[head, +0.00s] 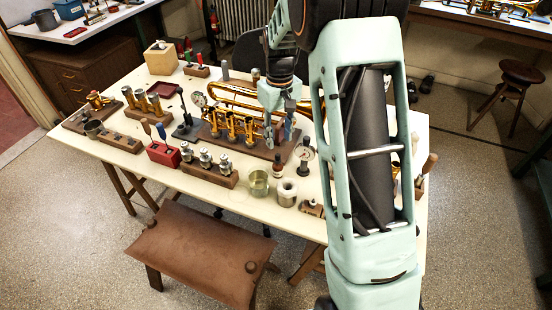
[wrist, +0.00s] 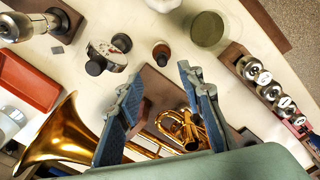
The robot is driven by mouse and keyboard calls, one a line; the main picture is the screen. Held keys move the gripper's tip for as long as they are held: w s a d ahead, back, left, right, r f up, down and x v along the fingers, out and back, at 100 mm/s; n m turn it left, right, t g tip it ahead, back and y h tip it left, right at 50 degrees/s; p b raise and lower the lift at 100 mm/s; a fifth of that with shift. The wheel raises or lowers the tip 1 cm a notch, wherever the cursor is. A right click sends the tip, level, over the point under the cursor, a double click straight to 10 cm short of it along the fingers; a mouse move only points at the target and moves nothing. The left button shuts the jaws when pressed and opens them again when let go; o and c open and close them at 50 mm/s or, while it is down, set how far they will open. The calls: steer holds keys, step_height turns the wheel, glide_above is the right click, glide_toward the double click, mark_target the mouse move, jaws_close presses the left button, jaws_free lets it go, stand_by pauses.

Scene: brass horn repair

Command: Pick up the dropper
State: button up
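A small bottle with a dark top and a reddish label (head: 277,163) stands upright on the bench in front of the brass horn; I take it to be the dropper. In the wrist view a small round reddish-brown top (wrist: 161,52), apparently the same bottle, lies just beyond my fingertips. My gripper (wrist: 161,75) is open, with nothing between its fingers. In the head view my gripper (head: 279,135) hangs over the front part of the horn, above and behind the bottle. My arm hides part of the bench at right.
The brass horn (head: 240,95) lies on a wooden board under my gripper. A dial gauge (head: 304,154) stands right of the bottle. A glass jar (head: 259,184) and a white round container (head: 287,193) stand in front.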

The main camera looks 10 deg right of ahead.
mark_target(278, 154)
step_height(278, 154, down, 8)
steer(key=shift+a+f, duration=0.1)
steer(key=shift+a, duration=0.05)
stand_by(0.3)
steer(key=c, duration=0.9)
